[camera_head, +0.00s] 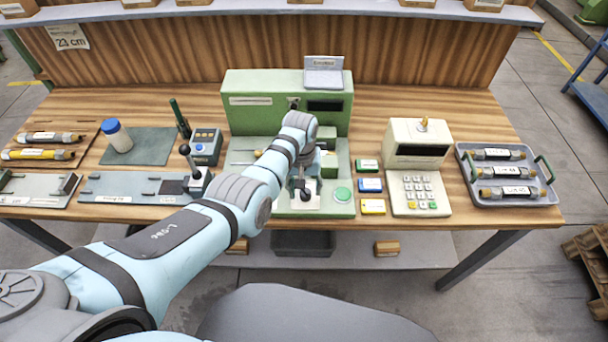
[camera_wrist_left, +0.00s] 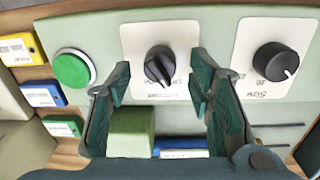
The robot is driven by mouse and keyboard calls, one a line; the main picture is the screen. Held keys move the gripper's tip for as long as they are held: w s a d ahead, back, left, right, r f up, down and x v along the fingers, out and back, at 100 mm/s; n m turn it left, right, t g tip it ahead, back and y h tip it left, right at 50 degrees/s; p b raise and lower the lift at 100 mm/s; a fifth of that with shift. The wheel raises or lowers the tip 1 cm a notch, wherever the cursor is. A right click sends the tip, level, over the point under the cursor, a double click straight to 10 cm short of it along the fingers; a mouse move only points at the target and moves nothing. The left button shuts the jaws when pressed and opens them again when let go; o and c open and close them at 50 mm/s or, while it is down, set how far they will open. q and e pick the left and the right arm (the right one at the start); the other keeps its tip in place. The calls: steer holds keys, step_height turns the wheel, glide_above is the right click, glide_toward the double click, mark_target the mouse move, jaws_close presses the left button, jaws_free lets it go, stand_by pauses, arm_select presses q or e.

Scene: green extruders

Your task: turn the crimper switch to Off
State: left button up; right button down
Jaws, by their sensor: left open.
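The green crimper (camera_head: 240,112) stands at the middle of the bench. In the left wrist view, a black rotary knob (camera_wrist_left: 160,66) sits on a white plate beside the round green button (camera_wrist_left: 72,68). Its lettering is too small to read, so its marked position cannot be told. My left gripper (camera_wrist_left: 161,80) is open, with one fingertip on each side of this knob; I cannot tell whether they touch it. In the head view my left gripper (camera_head: 303,183) is over the crimper's front, partly hiding the knob. My right gripper is not in view.
A second black knob (camera_wrist_left: 275,62), labelled Size, is right of the first in the left wrist view. A lever device (camera_head: 197,182) stands to the left.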

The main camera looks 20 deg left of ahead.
mark_target(303, 192)
arm_select(q)
step_height(303, 192, up, 10)
steer(key=shift+a+r, duration=0.25)
